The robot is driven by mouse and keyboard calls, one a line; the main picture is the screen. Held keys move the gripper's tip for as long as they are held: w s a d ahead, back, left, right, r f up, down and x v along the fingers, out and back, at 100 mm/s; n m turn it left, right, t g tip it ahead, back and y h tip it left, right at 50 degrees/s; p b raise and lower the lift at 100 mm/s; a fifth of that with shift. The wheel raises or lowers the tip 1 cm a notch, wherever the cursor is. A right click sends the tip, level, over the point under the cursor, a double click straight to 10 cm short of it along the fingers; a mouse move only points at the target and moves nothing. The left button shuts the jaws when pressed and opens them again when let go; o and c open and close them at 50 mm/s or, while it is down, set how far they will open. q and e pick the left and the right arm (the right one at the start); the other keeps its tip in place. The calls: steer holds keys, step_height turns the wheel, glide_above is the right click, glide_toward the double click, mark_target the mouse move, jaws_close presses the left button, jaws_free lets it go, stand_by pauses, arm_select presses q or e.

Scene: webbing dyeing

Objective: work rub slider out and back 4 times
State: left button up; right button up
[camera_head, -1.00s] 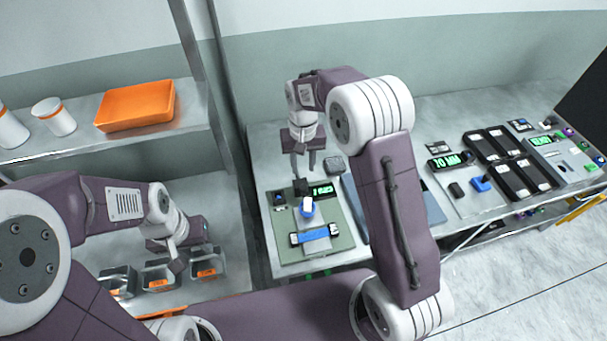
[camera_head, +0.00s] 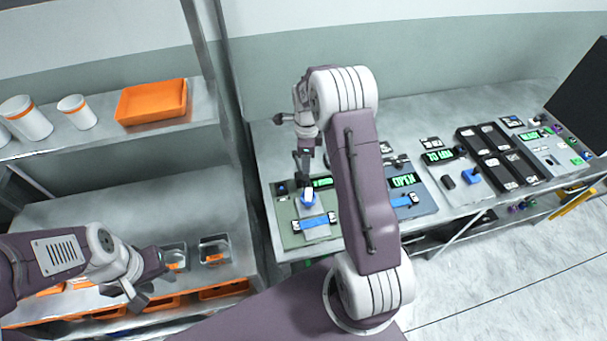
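The rub slider, a blue and white knob (camera_head: 308,197), stands on a green-grey station (camera_head: 290,235) on the bench. A blue strip with white ends (camera_head: 315,220) lies across the station in front of it. My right gripper (camera_head: 304,176) points down just behind and above the slider. Its fingers overlap in this view, so I cannot tell their gap or whether they touch the knob. My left gripper (camera_head: 146,287) hangs at the lower left, away from the slider, with its fingers apart and nothing visible between them.
A second station with an OPEN display (camera_head: 403,180) sits just right, partly behind my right arm. Black trays (camera_head: 500,158) and a control panel (camera_head: 560,150) are further right. An orange tray (camera_head: 152,101) is on the upper shelf.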

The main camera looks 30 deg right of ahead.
mark_target(305, 178)
step_height(305, 178, down, 7)
steer(key=shift+s+a+r+p, duration=0.1)
steer(key=shift+p, duration=0.85)
steer(key=shift+f, duration=0.25)
steer(key=shift+a, duration=0.1)
jaws_close()
stand_by(0.3)
